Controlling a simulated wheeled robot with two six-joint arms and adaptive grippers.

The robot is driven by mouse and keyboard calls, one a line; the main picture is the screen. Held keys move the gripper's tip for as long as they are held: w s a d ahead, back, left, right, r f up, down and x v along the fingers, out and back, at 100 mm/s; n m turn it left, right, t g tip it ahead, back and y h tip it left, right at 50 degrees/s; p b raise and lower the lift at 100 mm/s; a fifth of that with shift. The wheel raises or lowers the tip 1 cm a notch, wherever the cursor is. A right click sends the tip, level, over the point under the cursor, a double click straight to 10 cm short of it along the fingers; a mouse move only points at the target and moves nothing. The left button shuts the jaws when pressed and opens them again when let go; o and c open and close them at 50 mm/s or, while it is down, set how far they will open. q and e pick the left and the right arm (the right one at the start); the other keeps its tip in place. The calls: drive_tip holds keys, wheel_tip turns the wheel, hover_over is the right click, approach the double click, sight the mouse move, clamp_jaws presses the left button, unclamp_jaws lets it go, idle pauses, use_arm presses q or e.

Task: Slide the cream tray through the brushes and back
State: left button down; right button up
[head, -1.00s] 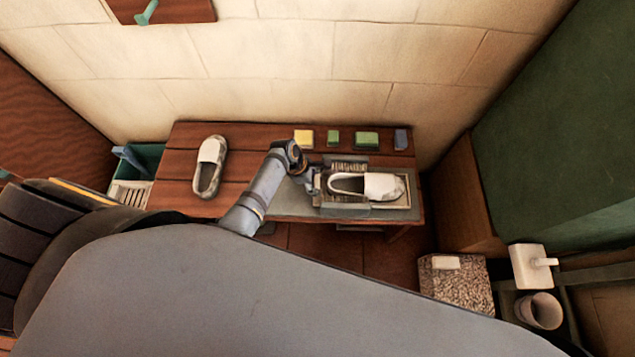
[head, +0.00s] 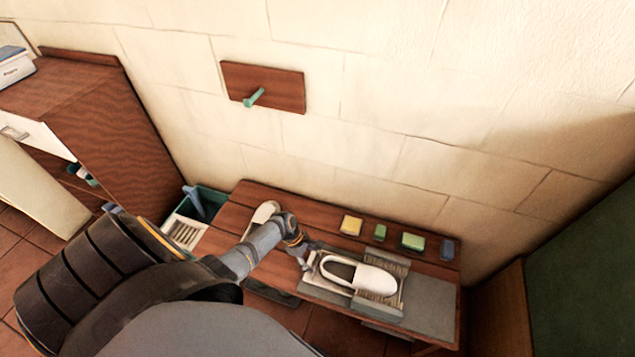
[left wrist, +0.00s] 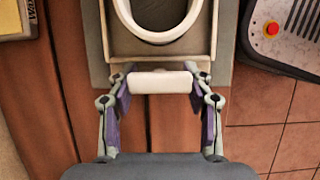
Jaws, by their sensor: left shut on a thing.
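The cream tray (head: 322,287) lies on a grey plate on the wooden bench, with a white slip-on shoe (head: 375,279) on it. The brushes (head: 379,297) stand around the toe end of the shoe, at the tray's right part. The tray also shows in the left wrist view (left wrist: 125,48), with the shoe's opening above. My left gripper (head: 306,257) is at the tray's left end. In the left wrist view its fingers (left wrist: 161,84) are shut on the white tray handle (left wrist: 160,81). My right gripper is in no view.
Yellow (head: 351,225), green and blue blocks line the bench's back edge. A second shoe (head: 264,211) is partly hidden behind my left arm. Bare grey plate (head: 432,303) lies right of the brushes. A wall peg (head: 254,97) and a green bin (head: 207,203) are beyond.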

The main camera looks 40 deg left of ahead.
use_arm(q)
drive_tip(key=shift+a, duration=0.3)
drive_tip(key=c, duration=0.5)
unclamp_jaws()
drive_tip(key=shift+s, duration=0.1)
drive_tip(key=shift+r, duration=0.15)
drive_tip(key=v, duration=1.1)
drive_tip(key=shift+a+r, duration=0.1)
drive_tip(key=shift+r, duration=0.3)
